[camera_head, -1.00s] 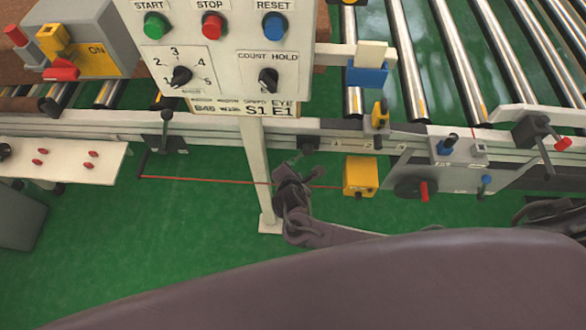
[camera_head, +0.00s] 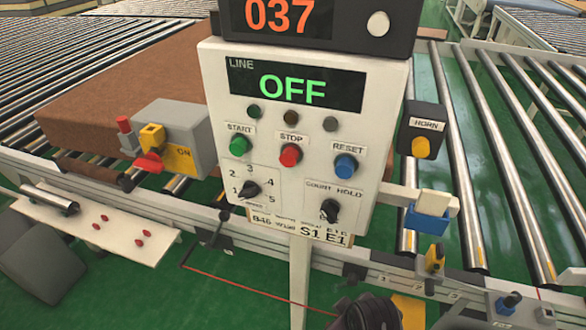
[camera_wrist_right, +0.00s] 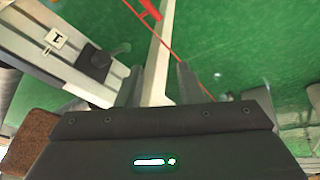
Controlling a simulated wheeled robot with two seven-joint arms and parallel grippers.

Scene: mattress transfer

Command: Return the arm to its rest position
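My right gripper (camera_wrist_right: 157,78) shows in the right wrist view with its two dark fingers apart and nothing held between them. A pale post runs behind the gap, with green floor beyond. In the head view, a dark part of my arm (camera_head: 367,313) shows at the bottom edge, right of the panel's post (camera_head: 300,278); its fingers cannot be made out there. My left gripper is in neither view. The control panel (camera_head: 218,85) stands upright in the middle, with its LINE display (camera_head: 297,87) reading OFF in green.
A counter (camera_head: 345,28) reading 037 sits above the panel. A horn box (camera_head: 422,131) is on its right. A brown mattress (camera_head: 110,100) lies on the conveyor behind. Rollers (camera_head: 470,170) run at right. A grey switch box (camera_head: 185,125) and white shelf (camera_head: 85,222) are at left.

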